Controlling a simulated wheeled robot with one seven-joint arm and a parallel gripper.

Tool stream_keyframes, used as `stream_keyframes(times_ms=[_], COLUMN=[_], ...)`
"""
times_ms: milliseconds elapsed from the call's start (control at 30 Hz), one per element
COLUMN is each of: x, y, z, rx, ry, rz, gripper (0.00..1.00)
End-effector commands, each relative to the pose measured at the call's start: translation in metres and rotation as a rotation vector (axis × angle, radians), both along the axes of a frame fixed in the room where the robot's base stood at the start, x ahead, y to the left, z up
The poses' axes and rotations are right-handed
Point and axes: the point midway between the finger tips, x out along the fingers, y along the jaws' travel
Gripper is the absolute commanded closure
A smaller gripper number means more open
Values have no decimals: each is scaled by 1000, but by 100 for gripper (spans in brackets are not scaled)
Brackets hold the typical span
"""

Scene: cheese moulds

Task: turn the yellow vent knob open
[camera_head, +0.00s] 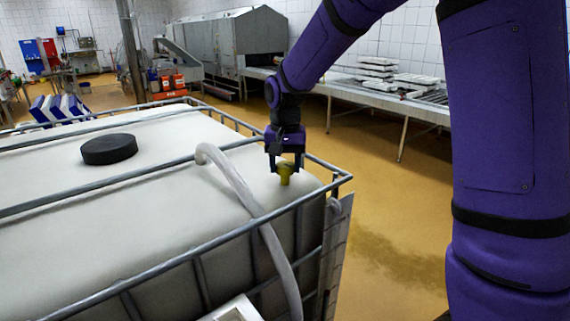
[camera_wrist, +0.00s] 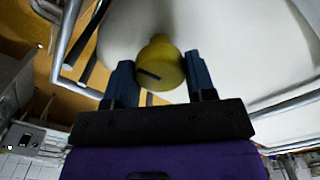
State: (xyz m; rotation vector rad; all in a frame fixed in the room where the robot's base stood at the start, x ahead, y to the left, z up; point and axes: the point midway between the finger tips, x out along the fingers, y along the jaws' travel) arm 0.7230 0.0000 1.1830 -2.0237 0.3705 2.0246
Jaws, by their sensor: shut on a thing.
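The yellow vent knob (camera_head: 285,170) stands on the top of the white tank (camera_head: 150,205), near its right corner. My gripper (camera_head: 286,165) points straight down over the knob, with one finger on each side of it. In the wrist view the knob (camera_wrist: 160,62) sits between the two dark fingers of my gripper (camera_wrist: 160,82). A dark slot or line marks the knob's face. The jaws are shut on the knob. The exact contact of each finger is hard to see.
A metal cage rail (camera_head: 318,168) runs round the tank's top edge close to my gripper. A grey hose (camera_head: 238,185) bends over the tank to the left. A black round lid (camera_head: 109,149) sits farther left. A conveyor table (camera_head: 405,104) stands behind.

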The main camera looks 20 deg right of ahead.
Motion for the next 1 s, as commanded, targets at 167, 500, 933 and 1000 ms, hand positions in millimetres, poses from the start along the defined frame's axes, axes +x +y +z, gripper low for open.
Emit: stream_keyframes(times_ms=[167, 500, 933, 1000], x=[0, 0, 0, 0], y=[0, -1, 0, 0], z=[0, 0, 1, 1], rx=[0, 0, 1, 0], ry=[0, -1, -1, -1], rz=[133, 455, 864, 929], gripper=[73, 73, 73, 73])
